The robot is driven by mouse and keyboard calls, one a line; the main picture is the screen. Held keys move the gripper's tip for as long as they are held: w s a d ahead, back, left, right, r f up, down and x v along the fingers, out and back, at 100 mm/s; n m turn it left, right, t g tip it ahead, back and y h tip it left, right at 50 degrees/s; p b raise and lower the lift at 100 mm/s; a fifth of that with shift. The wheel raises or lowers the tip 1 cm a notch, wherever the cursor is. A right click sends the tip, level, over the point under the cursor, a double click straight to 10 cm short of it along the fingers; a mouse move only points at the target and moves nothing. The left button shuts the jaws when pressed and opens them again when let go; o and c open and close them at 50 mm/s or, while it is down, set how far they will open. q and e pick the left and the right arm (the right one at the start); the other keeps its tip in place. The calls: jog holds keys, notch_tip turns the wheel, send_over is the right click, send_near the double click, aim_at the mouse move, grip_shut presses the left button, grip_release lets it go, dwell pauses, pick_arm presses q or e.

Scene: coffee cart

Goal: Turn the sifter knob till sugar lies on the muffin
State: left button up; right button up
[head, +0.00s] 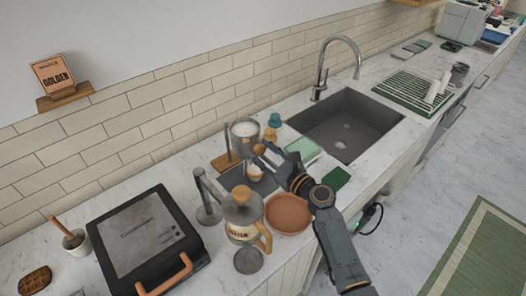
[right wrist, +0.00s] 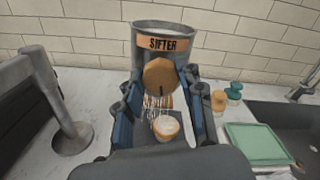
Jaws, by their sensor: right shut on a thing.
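The sifter (head: 245,132) is a grey metal drum with white sugar inside, standing at the back of the counter. Its labelled band (right wrist: 168,44) faces me in the right wrist view. My right gripper (head: 262,150) is shut on the round wooden sifter knob (right wrist: 158,75), with one finger on each side. White streaks of sugar (right wrist: 156,102) fall below the knob. The muffin (right wrist: 166,128) sits under them on a dark plate and has white on its top; it also shows in the head view (head: 255,173). My left gripper is not in view.
A French press (head: 243,222) and a terracotta bowl (head: 288,214) stand in front. A black press appliance (head: 140,240) is at left. Small shakers (right wrist: 234,91), a green tray (right wrist: 258,145) and the sink (head: 345,122) lie to the right.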

jog(key=shift+f, duration=0.1)
jog(key=o, duration=1.2)
jog(key=shift+c, duration=0.2)
jog(key=v, duration=1.2)
